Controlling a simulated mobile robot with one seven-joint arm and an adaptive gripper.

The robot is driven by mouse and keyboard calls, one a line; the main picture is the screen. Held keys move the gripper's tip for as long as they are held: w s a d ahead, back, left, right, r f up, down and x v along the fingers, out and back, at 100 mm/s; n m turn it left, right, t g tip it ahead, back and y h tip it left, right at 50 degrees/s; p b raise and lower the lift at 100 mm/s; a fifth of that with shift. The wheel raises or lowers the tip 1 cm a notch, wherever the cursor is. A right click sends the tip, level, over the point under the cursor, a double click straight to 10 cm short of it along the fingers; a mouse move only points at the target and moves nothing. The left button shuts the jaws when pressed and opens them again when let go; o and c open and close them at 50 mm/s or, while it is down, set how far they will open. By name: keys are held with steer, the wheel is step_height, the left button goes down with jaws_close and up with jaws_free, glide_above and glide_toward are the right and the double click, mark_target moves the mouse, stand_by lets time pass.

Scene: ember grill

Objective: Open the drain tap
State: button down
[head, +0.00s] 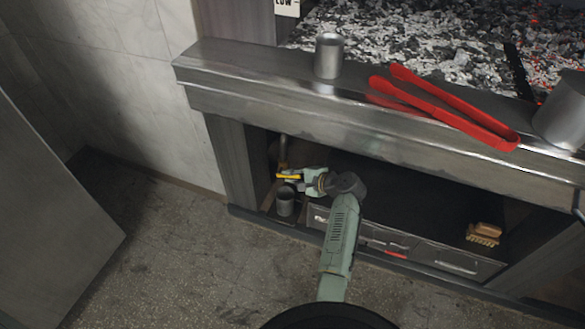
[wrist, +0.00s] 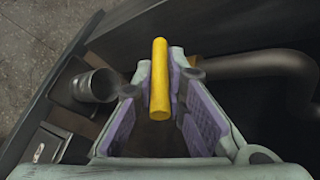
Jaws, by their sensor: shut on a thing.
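The drain tap's yellow handle (head: 289,177) shows at the left inside the opening under the grill. A metal pipe (head: 283,150) rises just above it. My gripper (head: 300,178) reaches in from the right and is shut on the yellow handle. In the wrist view the yellow handle (wrist: 159,80) stands between the two purple-padded fingers (wrist: 158,105). The pipe (wrist: 245,66) runs off to the right there. The tap's body is mostly hidden behind the handle and fingers.
A metal cup (head: 285,201) stands just below the handle; it also shows in the wrist view (wrist: 98,86). Drawers (head: 385,238) line the opening's bottom. A brush (head: 484,234) lies at the right. Red tongs (head: 445,105) and a metal cup (head: 329,56) rest on the ledge above.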

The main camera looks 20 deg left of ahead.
steer(key=p, duration=0.1)
steer(key=r+h+p, duration=0.1)
steer(key=p, duration=0.1)
steer(key=shift+a+r+h, duration=0.2)
steer(key=shift+h, duration=0.1)
steer(key=shift+p, duration=0.55)
steer(key=shift+f+h, duration=0.15)
steer(key=shift+h, duration=0.25)
steer(key=c, duration=1.6)
jaws_free()
steer(key=shift+c, duration=0.2)
steer(key=v, duration=1.2)
steer(key=shift+w, duration=0.2)
